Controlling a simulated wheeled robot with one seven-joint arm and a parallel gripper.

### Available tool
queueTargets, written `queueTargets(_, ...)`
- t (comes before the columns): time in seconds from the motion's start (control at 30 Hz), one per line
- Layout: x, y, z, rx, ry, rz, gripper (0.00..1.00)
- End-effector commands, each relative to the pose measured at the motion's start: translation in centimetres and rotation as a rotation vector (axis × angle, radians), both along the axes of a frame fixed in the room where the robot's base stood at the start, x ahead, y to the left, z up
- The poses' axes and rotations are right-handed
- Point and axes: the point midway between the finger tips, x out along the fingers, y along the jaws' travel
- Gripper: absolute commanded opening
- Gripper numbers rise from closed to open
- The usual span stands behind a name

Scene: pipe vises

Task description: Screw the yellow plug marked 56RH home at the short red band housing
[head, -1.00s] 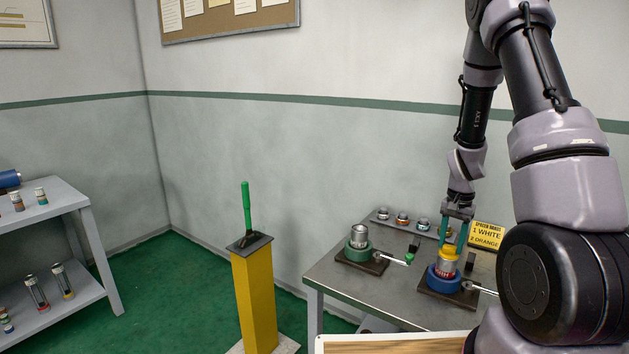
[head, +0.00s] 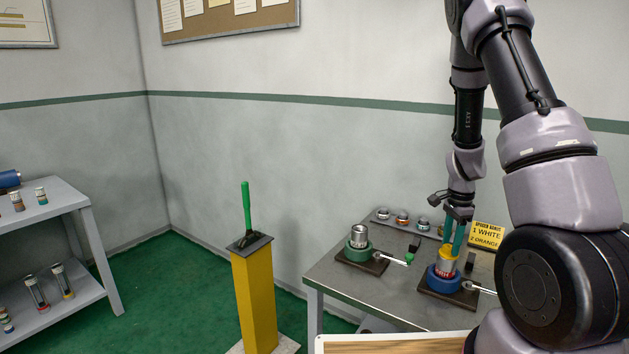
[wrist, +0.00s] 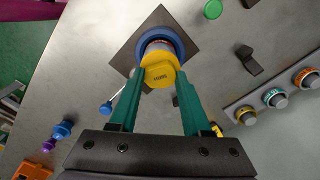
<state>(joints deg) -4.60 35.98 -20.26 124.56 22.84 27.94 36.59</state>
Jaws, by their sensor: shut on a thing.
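The yellow plug (wrist: 159,72) sits at the mouth of a metal housing in the wrist view, its marking blurred. My gripper (wrist: 160,84) is shut on the plug, with one green finger on each side. The housing (head: 446,265) stands upright in a blue vise (head: 440,281), and a short red band shows low on it. The blue vise also shows in the wrist view (wrist: 143,48) on its dark base plate.
A green vise (head: 357,252) holding another metal housing stands to the left on the table (head: 390,298). A rack with several banded plugs (head: 402,217) and a yellow sign (head: 487,235) are behind. A yellow post (head: 255,300) with a green lever stands left of the table.

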Motion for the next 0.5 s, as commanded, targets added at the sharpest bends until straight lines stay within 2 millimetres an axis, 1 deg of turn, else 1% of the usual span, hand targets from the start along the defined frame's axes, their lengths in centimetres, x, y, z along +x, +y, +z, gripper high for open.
queueTargets(0.03,-0.12,0.03,-0.07,0.001,0.003,0.0,0.0)
queueTargets(0.07,-0.12,0.04,-0.08,0.001,0.003,0.0,0.56)
queueTargets(0.1,-0.12,0.03,-0.07,0.001,0.003,0.001,0.63)
queueTargets(0.37,-0.05,0.01,-0.03,0.001,0.001,0.006,0.63)
queueTargets(0.43,-0.05,-0.03,-0.01,0.001,0.001,0.053,0.63)
queueTargets(0.5,-0.04,-0.09,0.01,0.001,0.0,0.165,0.63)
